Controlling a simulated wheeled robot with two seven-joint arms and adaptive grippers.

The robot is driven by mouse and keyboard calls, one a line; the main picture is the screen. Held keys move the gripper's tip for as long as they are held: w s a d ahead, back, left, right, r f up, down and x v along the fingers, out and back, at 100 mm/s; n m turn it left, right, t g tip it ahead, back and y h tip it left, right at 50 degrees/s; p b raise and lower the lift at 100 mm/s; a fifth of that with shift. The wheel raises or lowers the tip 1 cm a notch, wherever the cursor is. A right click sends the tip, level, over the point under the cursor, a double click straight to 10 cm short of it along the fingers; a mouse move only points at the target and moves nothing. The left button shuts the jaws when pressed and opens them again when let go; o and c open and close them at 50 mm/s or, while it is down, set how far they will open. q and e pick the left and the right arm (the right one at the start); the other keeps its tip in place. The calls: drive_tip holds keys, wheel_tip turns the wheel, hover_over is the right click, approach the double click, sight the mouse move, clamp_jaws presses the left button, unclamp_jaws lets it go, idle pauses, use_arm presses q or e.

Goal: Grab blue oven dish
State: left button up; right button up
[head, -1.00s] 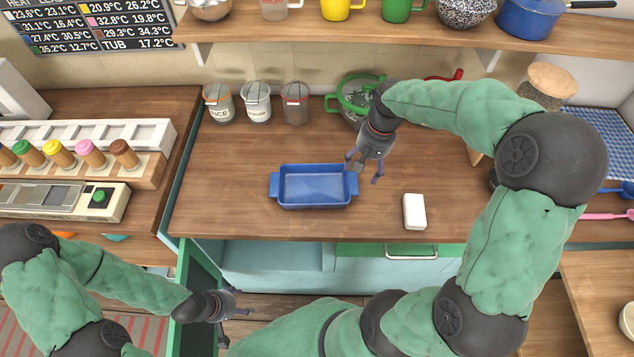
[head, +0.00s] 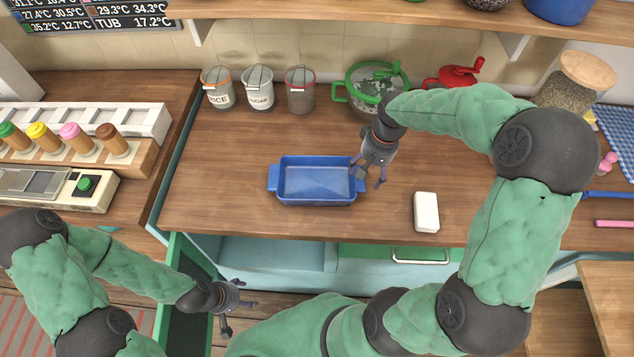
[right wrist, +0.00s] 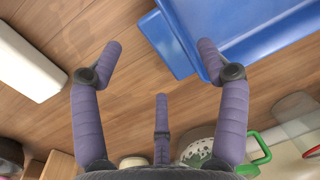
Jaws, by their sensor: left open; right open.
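The blue oven dish (head: 316,184) stands upright and empty on the wooden counter in the head view, with a handle tab at each short end. My right gripper (head: 369,174) is open just above its right end. In the right wrist view the open right gripper (right wrist: 158,55) has one finger over the dish's edge near the handle tab, and the dish (right wrist: 235,30) fills the upper right. I cannot tell if that finger touches it. My left gripper (head: 240,312) is open and empty, low in the head view beside the green cabinet door, away from the dish.
A white block (head: 426,212) lies right of the dish and also shows in the right wrist view (right wrist: 25,55). A green colander (head: 376,88) and several canisters (head: 258,90) stand behind. The counter left of the dish is clear.

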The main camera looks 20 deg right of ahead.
drive_tip(key=shift+w+a+f+b, duration=0.15)
drive_tip(key=shift+f+b, duration=0.1)
drive_tip(key=shift+f, duration=0.65)
drive_tip(key=shift+w+a+f+b, duration=0.15)
drive_tip(key=shift+f+b, duration=0.15)
drive_tip(key=shift+f, duration=0.55)
drive_tip(key=shift+a+f+b, duration=0.15)
drive_tip(key=shift+f+b, duration=0.1)
drive_tip(key=shift+f, duration=0.65)
drive_tip(key=shift+r, duration=0.1)
clamp_jaws()
